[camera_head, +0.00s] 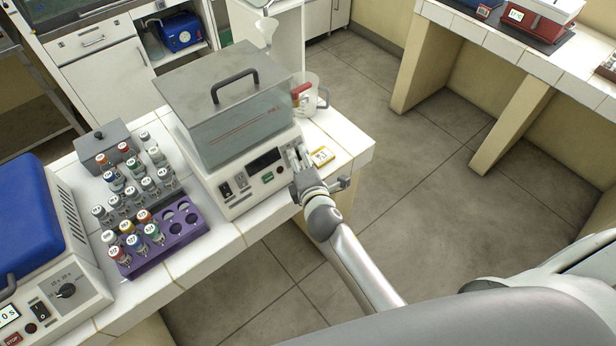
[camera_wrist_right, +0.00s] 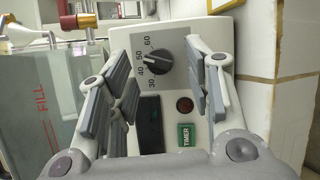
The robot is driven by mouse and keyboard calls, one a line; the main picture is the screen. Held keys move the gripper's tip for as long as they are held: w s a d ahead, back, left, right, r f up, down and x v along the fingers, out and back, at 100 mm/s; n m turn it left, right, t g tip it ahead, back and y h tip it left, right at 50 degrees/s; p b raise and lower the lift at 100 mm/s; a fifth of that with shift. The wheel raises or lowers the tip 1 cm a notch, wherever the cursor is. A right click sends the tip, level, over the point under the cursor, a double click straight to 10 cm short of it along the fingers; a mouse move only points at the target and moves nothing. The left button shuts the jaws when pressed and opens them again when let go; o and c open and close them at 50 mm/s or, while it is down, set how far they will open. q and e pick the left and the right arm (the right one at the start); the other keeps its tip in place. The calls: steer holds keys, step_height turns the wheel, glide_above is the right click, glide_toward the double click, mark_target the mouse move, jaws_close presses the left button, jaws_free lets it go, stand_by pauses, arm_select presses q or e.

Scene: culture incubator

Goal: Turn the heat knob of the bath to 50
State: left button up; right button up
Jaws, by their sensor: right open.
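The water bath (camera_head: 240,125) is a clear tank with a grey handled lid and a white front panel, on the tiled bench. In the right wrist view its black heat knob (camera_wrist_right: 157,66) sits on the panel beside marks from 30 to 60. The knob's white line points toward the 40 to 50 side, seemingly near 50; the exact reading is hard to tell. My right gripper (camera_head: 300,158) is at the panel's right end and hides the knob in the head view. In the wrist view the right gripper (camera_wrist_right: 160,76) is open, fingers either side of the knob, with visible gaps.
A green TIMER button (camera_wrist_right: 186,135), a red light (camera_wrist_right: 184,104) and a dark display (camera_wrist_right: 150,125) are near the knob. A purple rack (camera_head: 190,232) with capped vials and a blue-lidded machine (camera_head: 30,220) stand left.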

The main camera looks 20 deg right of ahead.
steer(key=d+v, duration=0.1)
steer(key=v, duration=0.8)
steer(key=shift+s+a+r, duration=0.2)
steer(key=shift+s+a, duration=0.25)
steer(key=shift+a, duration=0.05)
steer(key=shift+f, duration=0.15)
steer(key=s+f+m+g+y+b, duration=0.15)
steer(key=s+f, duration=0.25)
steer(key=f, duration=0.7)
steer(key=s+f+m+g+b, duration=0.1)
steer(key=s+f+m+g, duration=0.25)
steer(key=f, duration=0.75)
steer(key=s+f+m+g+y+b, duration=0.15)
steer(key=s+f, duration=0.25)
steer(key=f, duration=0.7)
steer(key=s+d+f+m+g+b, duration=0.1)
steer(key=s+d+f+m+g, duration=0.1)
steer(key=s+f, duration=0.4)
steer(key=s+d+f+m+g+h+b, duration=0.1)
steer(key=s+f+m, duration=0.4)
steer(key=s, duration=0.7)
steer(key=s+d+f+m+g+b, duration=0.1)
steer(key=s+d+f+m+g, duration=0.3)
steer(key=s+f, duration=0.5)
steer(key=shift+s+d+f, duration=0.15)
steer(key=shift+s+d, duration=0.05)
steer(key=shift+d, duration=0.4)
